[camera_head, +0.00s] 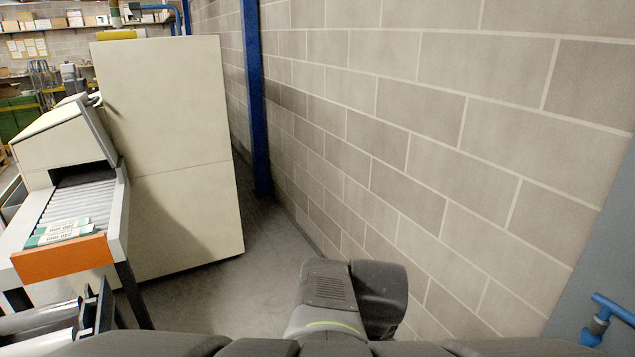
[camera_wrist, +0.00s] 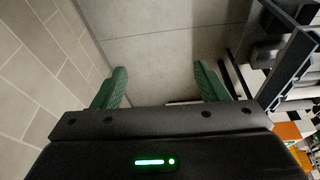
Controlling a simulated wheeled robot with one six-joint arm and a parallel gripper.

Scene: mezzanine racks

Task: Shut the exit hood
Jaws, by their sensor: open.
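The exit hood (camera_head: 62,138) is a cream, sloped cover at the left of the head view. It sits over the dark mouth at the end of a roller conveyor, against a tall cream cabinet (camera_head: 165,120). Whether its latch or edge is fully down cannot be told. My gripper (camera_wrist: 159,70) shows in the wrist view with two green fingers spread wide and nothing between them. The hood cannot be made out in the wrist view, and my gripper's fingers are not seen in the head view.
The roller conveyor (camera_head: 75,205) carries green-and-white packs (camera_head: 60,232) and ends in an orange plate (camera_head: 62,258). A block wall (camera_head: 430,120) runs along the right, with a blue post (camera_head: 254,100). Grey floor (camera_head: 225,290) lies free between cabinet and wall.

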